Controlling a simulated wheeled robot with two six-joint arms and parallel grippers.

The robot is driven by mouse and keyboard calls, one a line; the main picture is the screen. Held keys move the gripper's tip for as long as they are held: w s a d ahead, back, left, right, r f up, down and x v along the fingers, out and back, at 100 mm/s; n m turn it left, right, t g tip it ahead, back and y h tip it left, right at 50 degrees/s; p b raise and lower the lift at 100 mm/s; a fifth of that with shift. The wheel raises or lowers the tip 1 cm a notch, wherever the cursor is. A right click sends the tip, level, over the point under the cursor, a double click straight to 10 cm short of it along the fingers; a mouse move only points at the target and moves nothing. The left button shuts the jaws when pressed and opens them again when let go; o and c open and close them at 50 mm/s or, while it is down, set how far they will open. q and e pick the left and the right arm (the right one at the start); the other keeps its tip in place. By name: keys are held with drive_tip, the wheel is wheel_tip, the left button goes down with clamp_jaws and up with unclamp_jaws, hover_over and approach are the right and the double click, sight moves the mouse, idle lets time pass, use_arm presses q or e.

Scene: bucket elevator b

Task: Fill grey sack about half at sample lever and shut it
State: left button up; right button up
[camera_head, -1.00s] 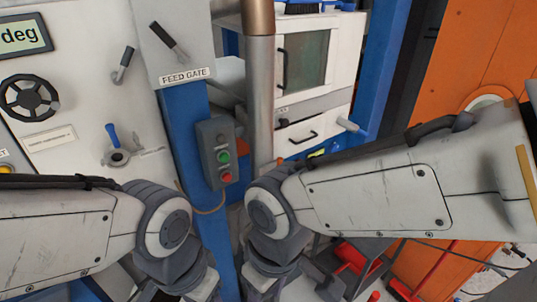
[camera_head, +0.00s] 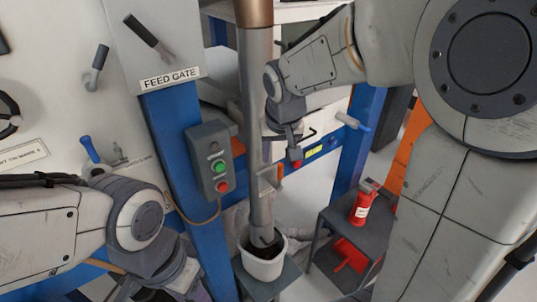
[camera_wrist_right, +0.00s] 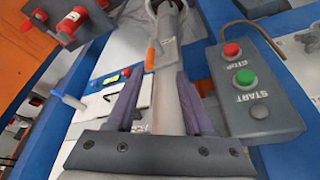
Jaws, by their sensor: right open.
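A grey vertical pipe (camera_head: 257,110) has a small plate-like lever with an orange end (camera_head: 277,174) low on it. In the right wrist view, which is turned over, the orange end (camera_wrist_right: 150,58) shows just beyond the fingers. My right gripper (camera_wrist_right: 158,85) is open, its purple fingers apart, with the pipe in view between them; contact is not clear. In the head view, the right wrist is beside and behind the pipe, above the lever. I cannot pick out the grey sack with certainty. My left wrist shows at lower left; its fingers are out of view.
A white bucket (camera_head: 263,268) with dark contents stands under the pipe on a grey stand. A grey control box (camera_head: 211,160) with green and red buttons hangs on the blue post. A red bottle (camera_head: 363,205) stands on a grey shelf cart (camera_head: 340,222) at right.

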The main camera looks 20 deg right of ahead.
sight(281, 164)
drive_tip(key=shift+m, duration=0.4)
drive_tip(key=x, duration=0.3)
drive_tip(key=d+p+x, duration=0.1)
drive_tip(key=x, duration=0.3)
drive_tip(key=w+d+x, duration=0.1)
drive_tip(key=x, duration=0.2)
drive_tip(key=shift+w, duration=0.2)
clamp_jaws()
idle(0.7)
